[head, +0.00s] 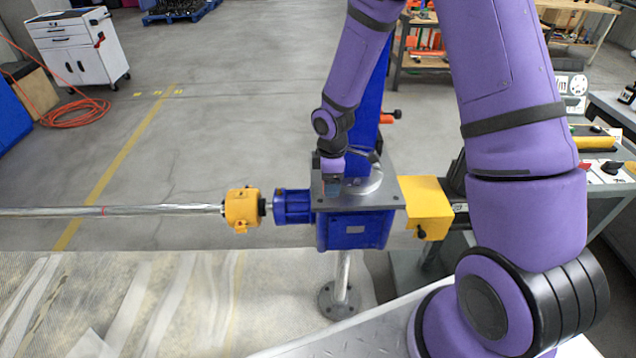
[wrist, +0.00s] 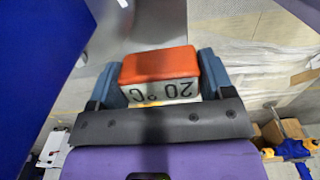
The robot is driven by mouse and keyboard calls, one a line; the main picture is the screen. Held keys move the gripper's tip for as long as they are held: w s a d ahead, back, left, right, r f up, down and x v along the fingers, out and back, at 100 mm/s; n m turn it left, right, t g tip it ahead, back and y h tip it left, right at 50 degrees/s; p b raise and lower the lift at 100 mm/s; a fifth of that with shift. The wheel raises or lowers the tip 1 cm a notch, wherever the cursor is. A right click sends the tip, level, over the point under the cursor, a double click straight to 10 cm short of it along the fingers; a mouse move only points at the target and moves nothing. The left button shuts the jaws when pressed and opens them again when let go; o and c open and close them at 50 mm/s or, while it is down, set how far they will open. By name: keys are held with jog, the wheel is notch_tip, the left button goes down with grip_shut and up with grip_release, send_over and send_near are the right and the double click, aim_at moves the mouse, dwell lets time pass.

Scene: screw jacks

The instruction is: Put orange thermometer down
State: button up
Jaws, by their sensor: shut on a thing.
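The orange thermometer (wrist: 158,64) is a small block with an orange top and a pale face reading "20 °C". It sits between the two blue-grey fingers of my gripper (wrist: 160,80) in the wrist view, and the gripper is shut on it. In the head view my gripper (head: 333,184) points down at the grey top plate of the blue screw jack (head: 340,231). I cannot make out the thermometer there, and cannot tell whether it touches the plate.
A blue column rises behind the plate. A yellow box (head: 425,203) adjoins the jack on the right. A yellow coupling (head: 242,209) and long shaft (head: 120,210) extend left. A white tool cabinet (head: 80,48) stands far left. A side bench (head: 600,165) holds items at right.

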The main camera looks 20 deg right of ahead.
aim_at(318, 192)
jog(key=w+a, duration=0.2)
jog(key=w, duration=0.1)
jog(key=shift+w+a+f, duration=0.1)
jog(key=shift+w+f, duration=0.1)
jog(key=shift+w, duration=0.05)
jog(key=shift+f, duration=1.75)
jog(key=o, duration=1)
jog(key=shift+f, duration=0.1)
notch_tip(318, 192, up, 12)
jog(key=shift+r, duration=0.15)
